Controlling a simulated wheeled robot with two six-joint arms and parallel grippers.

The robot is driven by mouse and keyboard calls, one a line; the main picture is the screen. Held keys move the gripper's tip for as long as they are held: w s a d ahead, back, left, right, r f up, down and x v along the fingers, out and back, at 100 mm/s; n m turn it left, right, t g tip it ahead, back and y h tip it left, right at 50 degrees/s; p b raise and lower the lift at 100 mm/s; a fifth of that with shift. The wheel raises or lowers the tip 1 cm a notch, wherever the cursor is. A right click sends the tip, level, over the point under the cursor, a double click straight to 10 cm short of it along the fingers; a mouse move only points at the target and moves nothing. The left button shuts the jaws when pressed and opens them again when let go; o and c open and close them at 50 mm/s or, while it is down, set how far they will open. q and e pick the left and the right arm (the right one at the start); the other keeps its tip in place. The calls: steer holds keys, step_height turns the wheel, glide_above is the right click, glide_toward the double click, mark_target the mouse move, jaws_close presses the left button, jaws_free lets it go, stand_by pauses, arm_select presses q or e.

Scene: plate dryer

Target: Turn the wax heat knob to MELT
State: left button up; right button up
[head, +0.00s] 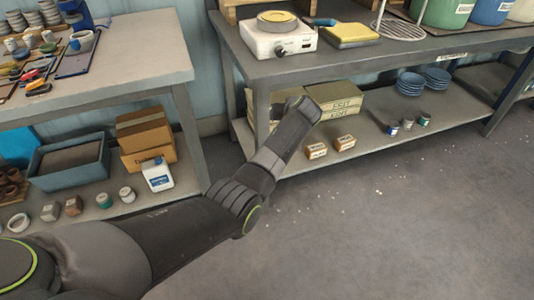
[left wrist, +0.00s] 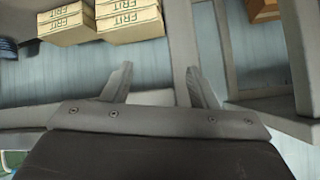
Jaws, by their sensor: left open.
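The wax heater (head: 285,37) is a white box with a round tan-topped pot on it, near the left end of the right-hand bench's top. Its dark knob (head: 280,50) is on the front face, with small dark lettering to its right that is too small to read. My left gripper (head: 308,108) is below the bench top, in front of the lower shelf, lower than the knob and apart from it. In the left wrist view my left gripper (left wrist: 160,88) has its two fingers spread with nothing between them. The heater and knob are not in that view. My right gripper is not in view.
A yellow pad (head: 350,35) and a wire rack (head: 398,28) lie right of the heater. FRIT boxes (head: 340,95) stand on the lower shelf behind my arm; they also show in the left wrist view (left wrist: 128,22). A left table (head: 140,60) stands nearby. The floor (head: 400,220) at right is clear.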

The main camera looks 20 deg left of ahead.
arm_select(q)
steer(key=s+a+f+g+p, duration=0.1)
steer(key=s+f, duration=0.2)
steer(key=f, duration=0.3)
steer(key=s+a+f+m+h+p, duration=0.1)
steer(key=s+a+f, duration=0.1)
steer(key=f, duration=0.5)
steer(key=shift+s+a+f+m+g+h+p, duration=0.15)
steer(key=shift+s+a+m+g+h+p, duration=0.2)
steer(key=shift+s, duration=0.45)
